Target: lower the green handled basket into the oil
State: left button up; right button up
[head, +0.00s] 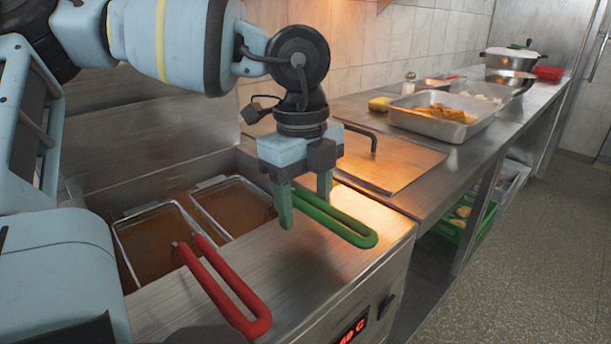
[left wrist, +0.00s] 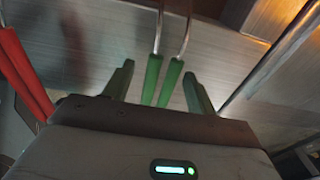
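The green handle (head: 350,228) is a long loop that slants over the fryer's steel front. Its basket (head: 205,212) is at the right of the fryer well, partly hidden by my left gripper; I cannot tell how deep it sits. Brown oil (head: 232,208) shows there. My left gripper (head: 304,208) points down at the basket end of the handle, fingers apart. In the left wrist view the green handle (left wrist: 161,80) runs between the two open fingers (left wrist: 158,86), with a gap on each side. Whether the fingertips reach down past it is unclear. My right gripper is not in view.
A second basket (head: 124,248) with a red handle (head: 225,292) lies left of the green one. A flat steel plate (head: 390,160) is to the right. Beyond are a food tray (head: 405,120), a yellow sponge (head: 379,104) and pots (head: 513,60). The wall is close behind.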

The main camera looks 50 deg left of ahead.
pick_arm(q)
notch_tip(320, 180, up, 8)
jog(key=p, duration=0.1)
jog(key=shift+a, duration=0.2)
dwell(0.4)
jog(key=shift+f, duration=0.15)
